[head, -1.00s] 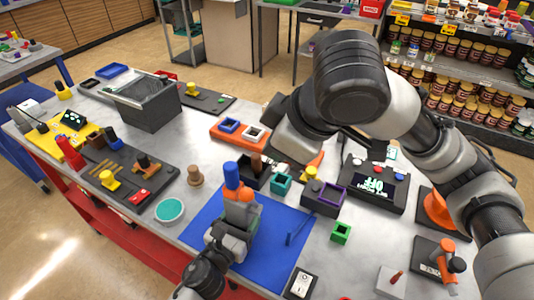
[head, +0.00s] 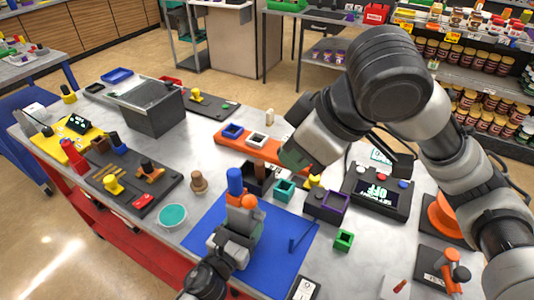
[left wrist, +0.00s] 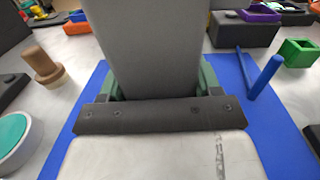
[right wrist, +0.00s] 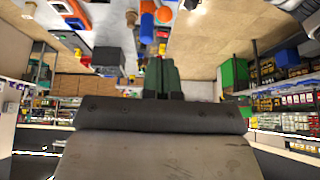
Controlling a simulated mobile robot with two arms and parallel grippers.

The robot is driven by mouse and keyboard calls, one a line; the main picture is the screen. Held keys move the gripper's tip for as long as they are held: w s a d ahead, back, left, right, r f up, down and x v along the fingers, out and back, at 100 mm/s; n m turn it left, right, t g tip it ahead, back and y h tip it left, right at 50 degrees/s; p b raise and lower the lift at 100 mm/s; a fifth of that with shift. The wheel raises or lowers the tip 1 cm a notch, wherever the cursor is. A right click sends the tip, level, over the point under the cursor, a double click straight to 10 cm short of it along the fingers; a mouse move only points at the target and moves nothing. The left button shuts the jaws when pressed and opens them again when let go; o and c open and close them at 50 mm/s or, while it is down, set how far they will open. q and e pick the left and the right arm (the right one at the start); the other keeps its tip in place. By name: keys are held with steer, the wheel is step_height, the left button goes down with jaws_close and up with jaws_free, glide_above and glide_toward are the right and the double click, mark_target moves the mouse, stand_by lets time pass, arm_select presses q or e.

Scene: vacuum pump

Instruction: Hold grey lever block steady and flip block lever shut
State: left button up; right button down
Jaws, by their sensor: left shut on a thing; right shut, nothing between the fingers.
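The grey lever block (head: 244,222) stands over the blue mat (head: 278,258). A blue cylinder (head: 235,181) and an orange knob (head: 249,201) show at its top. My left gripper (head: 232,248) is shut on the block from the front. In the left wrist view the block's grey face (left wrist: 160,45) fills the middle between the green fingers. My right gripper (head: 294,155) is shut and empty, in the air behind and right of the block, apart from it. Its closed fingers show in the right wrist view (right wrist: 162,78). The lever's exact angle is hard to tell.
A teal open box (head: 284,191), a purple-rimmed box (head: 325,206) and a green box (head: 344,240) stand right of the block. A wooden peg (head: 198,183) and a teal-topped dish (head: 172,215) stand left. A blue upright peg (head: 300,238) rises from the mat.

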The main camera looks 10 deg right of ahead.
steer(key=w+d+f+m+g+y, duration=0.25)
steer(key=d+f+m+y, duration=0.25)
steer(key=d+m, duration=0.45)
steer(key=m, duration=0.2)
glide_toward(254, 206)
steer(key=w+d+f+x, duration=0.1)
steer(key=x, duration=0.6)
steer(key=shift+w+a+r+y, duration=0.1)
steer(key=shift+a+r+y, duration=0.15)
steer(key=shift+y, duration=0.15)
steer(key=shift+s+a+f+t+h, duration=0.15)
steer(key=shift+s+a+t+h, duration=0.1)
steer(key=shift+s, duration=0.15)
steer(key=shift+s+a+f+t+h, duration=0.15)
steer(key=shift+s+a, duration=0.15)
steer(key=shift+s, duration=0.15)
steer(key=shift+w+d, duration=0.1)
